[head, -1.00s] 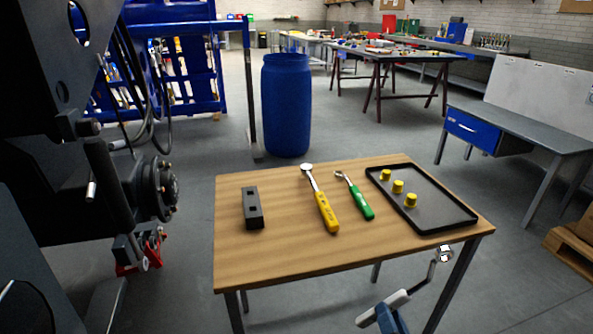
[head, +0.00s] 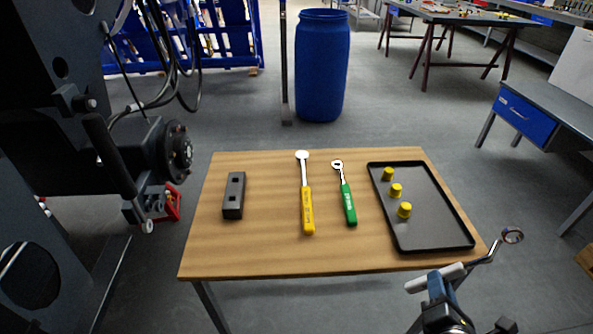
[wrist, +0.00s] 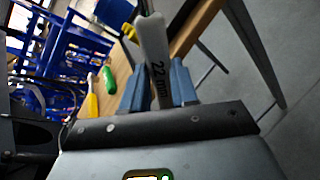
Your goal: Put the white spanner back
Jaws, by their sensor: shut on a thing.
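The white spanner (head: 436,279) is held in my gripper (head: 437,286), in front of the table's near right corner in the head view. Its pale handle points left and its metal ring end sticks out to the upper right. In the wrist view the white handle (wrist: 155,60), marked "22 mm", stands between the two blue fingers of my gripper (wrist: 158,85), which are shut on it. A yellow-handled tool (head: 307,205) and a green-handled ratchet spanner (head: 348,202) lie side by side on the wooden table (head: 270,255).
A black block (head: 234,196) lies on the table's left. A black tray (head: 440,225) with several yellow caps (head: 396,190) is on the right. Bare wood lies between block and yellow tool. Dark machinery (head: 60,160) stands left; a blue barrel (head: 322,70) stands behind.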

